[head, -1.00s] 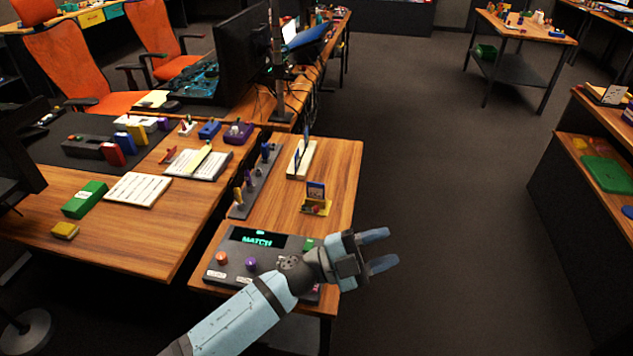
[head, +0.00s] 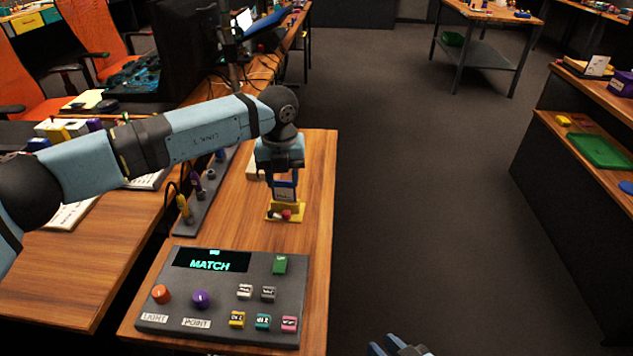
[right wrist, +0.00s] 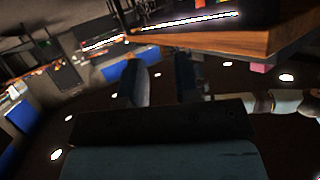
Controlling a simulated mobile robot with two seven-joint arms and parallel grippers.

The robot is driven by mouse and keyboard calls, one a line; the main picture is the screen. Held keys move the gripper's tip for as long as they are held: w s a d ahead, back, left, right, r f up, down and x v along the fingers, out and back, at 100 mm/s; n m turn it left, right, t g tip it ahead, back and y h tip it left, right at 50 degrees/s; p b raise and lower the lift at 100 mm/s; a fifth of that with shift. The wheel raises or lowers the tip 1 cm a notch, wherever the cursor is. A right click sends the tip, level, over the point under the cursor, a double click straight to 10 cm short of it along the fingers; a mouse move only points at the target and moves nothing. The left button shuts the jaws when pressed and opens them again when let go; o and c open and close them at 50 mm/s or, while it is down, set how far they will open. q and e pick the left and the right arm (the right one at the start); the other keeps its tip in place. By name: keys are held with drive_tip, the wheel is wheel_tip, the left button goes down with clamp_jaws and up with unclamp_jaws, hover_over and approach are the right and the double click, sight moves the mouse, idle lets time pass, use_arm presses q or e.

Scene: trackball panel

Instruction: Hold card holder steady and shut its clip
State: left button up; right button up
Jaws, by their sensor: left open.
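My right gripper (head: 392,349) is at the bottom edge of the head view, off the table. Its fingers are apart and empty in the right wrist view (right wrist: 160,85).
A grey control panel (head: 165,320) with a "MATCH" display and several knobs and buttons lies in front of the holder. A grey strip (head: 208,190) with colored plugs runs along the left. A white block (head: 254,172) is behind. Floor right of the table is clear.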

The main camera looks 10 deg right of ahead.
drive_tip(key=w+a+r+t+y, duration=0.3)
drive_tip(key=w+a+r+y, duration=0.1)
drive_tip(key=w+a+r, duration=0.15)
wheel_tip(320, 180, up, 5)
drive_tip(key=n+g+y, duration=0.4)
drive_tip(key=n+g, duration=0.8)
hover_over(302, 212)
drive_tip(key=s+d, duration=0.3)
drive_tip(key=d, duration=0.9)
drive_tip(key=x, duration=1.3)
drive_tip(key=shift+s+a+r, duration=0.15)
drive_tip(key=shift+a, duration=0.1)
drive_tip(key=shift+c, duration=0.3)
